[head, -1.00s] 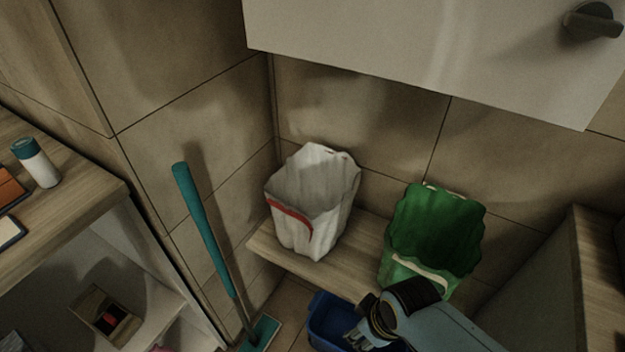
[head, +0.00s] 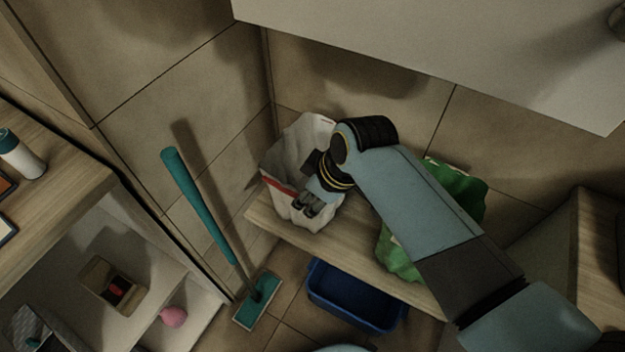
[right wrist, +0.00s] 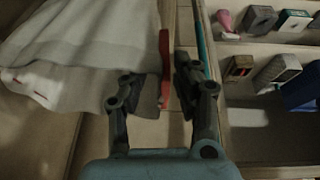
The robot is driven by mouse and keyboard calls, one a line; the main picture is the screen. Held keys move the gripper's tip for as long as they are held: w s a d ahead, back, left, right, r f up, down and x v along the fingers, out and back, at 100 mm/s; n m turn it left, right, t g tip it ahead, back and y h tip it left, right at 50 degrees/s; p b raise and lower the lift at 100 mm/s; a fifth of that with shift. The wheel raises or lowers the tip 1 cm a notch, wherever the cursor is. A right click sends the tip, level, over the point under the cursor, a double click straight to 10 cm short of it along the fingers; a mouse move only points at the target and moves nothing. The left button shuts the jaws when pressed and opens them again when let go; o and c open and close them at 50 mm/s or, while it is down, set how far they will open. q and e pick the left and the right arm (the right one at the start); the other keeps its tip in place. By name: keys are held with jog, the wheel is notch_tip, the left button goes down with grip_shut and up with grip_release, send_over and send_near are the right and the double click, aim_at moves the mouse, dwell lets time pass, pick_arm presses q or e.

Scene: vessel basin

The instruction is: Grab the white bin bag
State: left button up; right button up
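The white bin bag (head: 292,145), with a red strip on its front, stands open-topped on the wooden bench against the wall. In the head view my right gripper (head: 308,207) is in front of its lower front and my arm hides part of it. In the right wrist view the white bin bag (right wrist: 85,50) fills the left, and its red-striped edge lies between the fingers of my right gripper (right wrist: 158,92). The fingers are apart, with a gap on the right side of the strip. My left gripper is not in view.
A green bag (head: 462,190) stands to the right on the bench (head: 365,262), partly behind my right arm. A blue basin (head: 355,297) is on the floor below. A teal mop (head: 205,215) leans at the left near shelves (head: 150,300). A white cabinet (head: 420,50) hangs above.

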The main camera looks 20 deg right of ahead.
jog(key=x, duration=0.4)
jog(key=shift+s+a, duration=0.1)
jog(key=shift+a, duration=0.05)
grip_shut()
